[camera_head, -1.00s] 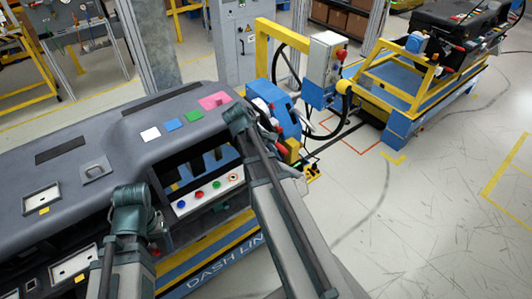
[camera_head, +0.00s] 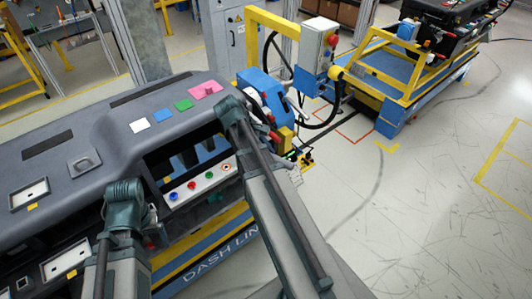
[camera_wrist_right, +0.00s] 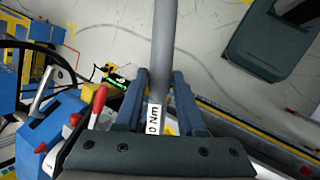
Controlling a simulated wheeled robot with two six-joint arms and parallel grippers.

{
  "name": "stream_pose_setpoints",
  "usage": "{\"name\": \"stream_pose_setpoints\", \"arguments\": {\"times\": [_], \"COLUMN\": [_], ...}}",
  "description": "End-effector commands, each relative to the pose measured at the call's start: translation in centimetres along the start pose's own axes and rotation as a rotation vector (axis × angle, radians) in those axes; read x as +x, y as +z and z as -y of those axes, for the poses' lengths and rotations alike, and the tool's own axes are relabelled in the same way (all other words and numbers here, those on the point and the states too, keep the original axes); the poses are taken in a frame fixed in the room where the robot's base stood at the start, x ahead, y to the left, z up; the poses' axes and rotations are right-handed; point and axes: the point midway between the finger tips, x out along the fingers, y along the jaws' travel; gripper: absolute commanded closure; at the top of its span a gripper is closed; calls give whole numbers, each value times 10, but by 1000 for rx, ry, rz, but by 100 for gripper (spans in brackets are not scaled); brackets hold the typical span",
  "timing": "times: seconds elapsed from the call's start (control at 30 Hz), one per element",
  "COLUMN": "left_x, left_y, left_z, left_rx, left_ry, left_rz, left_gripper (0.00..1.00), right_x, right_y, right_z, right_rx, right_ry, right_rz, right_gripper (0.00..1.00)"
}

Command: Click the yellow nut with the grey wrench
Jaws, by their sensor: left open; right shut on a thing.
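The grey wrench (camera_wrist_right: 161,55) is a straight grey shaft with a white label reading "0 Nm" in the right wrist view. My right gripper (camera_wrist_right: 160,85) is shut on it, one blue-grey finger on each side. The wrench's far end runs out of the top of that view. In the head view my right forearm hides this gripper and the wrench. My left gripper (camera_head: 150,228) is open, low in front of the dashboard module (camera_head: 105,120), and mostly hidden by its own arm. I cannot make out the yellow nut in either view.
A blue tool station (camera_head: 258,92) with a light lever stands just beyond my right arm. A control box (camera_head: 318,45) on a yellow frame is behind it. A blue and yellow cart (camera_head: 385,75) stands at the back right. The floor on the right is clear.

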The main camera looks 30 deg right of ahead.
Motion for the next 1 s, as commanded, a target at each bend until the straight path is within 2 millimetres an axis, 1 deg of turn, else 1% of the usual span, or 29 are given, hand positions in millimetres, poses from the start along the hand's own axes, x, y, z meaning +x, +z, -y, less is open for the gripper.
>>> {"name": "stream_pose_setpoints", "arguments": {"times": [0.03, 0.43, 1.0], "left_x": [7, 31, 32], "left_y": [0, -2, -2], "left_z": [-1, -3, -3], "left_rx": [1, 7, 8], "left_ry": [0, -1, -1], "left_rz": [0, 0, 0], "left_gripper": [13, 13, 13], "right_x": [6, 27, 28], "right_y": [-2, -11, -12], "right_z": [2, 9, 10], "right_rx": [0, 0, 0], "right_ry": [0, 0, 0], "right_rz": [0, 0, 0], "right_gripper": [100, 100, 100]}}
